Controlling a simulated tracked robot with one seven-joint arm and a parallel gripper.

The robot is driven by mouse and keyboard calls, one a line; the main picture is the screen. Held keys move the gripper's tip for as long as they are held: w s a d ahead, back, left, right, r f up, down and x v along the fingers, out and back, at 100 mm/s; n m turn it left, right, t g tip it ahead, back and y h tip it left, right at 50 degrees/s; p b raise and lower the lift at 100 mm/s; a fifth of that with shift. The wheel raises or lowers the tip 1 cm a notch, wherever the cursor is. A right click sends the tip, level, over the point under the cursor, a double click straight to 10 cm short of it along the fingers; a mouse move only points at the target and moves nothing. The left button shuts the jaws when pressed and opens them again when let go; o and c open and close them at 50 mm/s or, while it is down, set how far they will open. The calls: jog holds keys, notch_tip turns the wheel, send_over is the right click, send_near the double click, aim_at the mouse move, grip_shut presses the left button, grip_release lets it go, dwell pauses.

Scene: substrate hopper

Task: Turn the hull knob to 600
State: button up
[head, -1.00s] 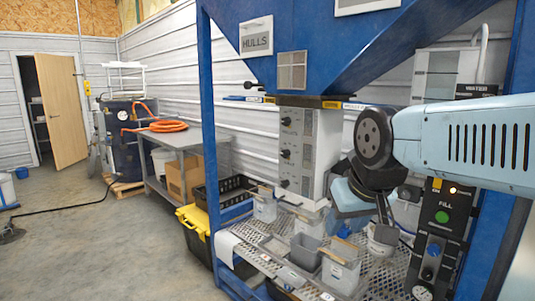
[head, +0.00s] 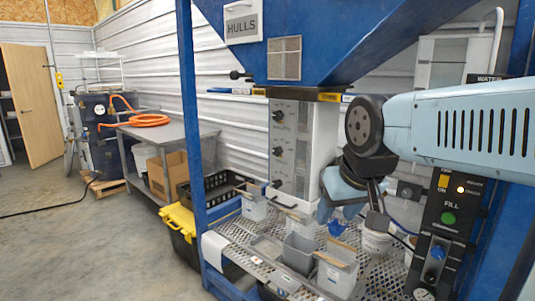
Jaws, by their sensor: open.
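A grey control panel (head: 292,148) hangs under the blue hopper, with dark knobs down its front. The upper knob (head: 278,116), middle knob (head: 277,151) and lower knob (head: 276,183) show; their labels and settings are too small to read, so I cannot tell which is the hull knob. My gripper (head: 350,218) points downward to the right of the panel, above the mesh shelf. It is open and apart from the knobs, with no object seen in it. Its fingertips are partly unclear against the clutter behind.
A blue post (head: 190,130) stands left of the panel. Grey bins (head: 300,252) and a white bucket (head: 376,243) stand on the mesh shelf (head: 238,232). A black FILL box (head: 445,222) is at right.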

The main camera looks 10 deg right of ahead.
jog(key=shift+o, duration=0.7)
jog(key=shift+w+d, duration=0.1)
jog(key=shift+w, duration=0.1)
jog(key=shift+o, duration=1)
jog(key=w+d+n+g+h, duration=0.3)
jog(key=w+d+n+h, duration=0.1)
jog(key=w+n, duration=0.3)
jog(key=shift+w+f+n+h, duration=0.25)
jog(key=shift+w+n+h, duration=0.05)
jog(key=shift+w, duration=0.65)
jog(key=n+t+h, duration=0.8)
jog(key=n+h, duration=0.2)
jog(key=n, duration=1)
send_near(275, 152)
jog(key=x, duration=0.9)
jog(key=shift+d, duration=0.15)
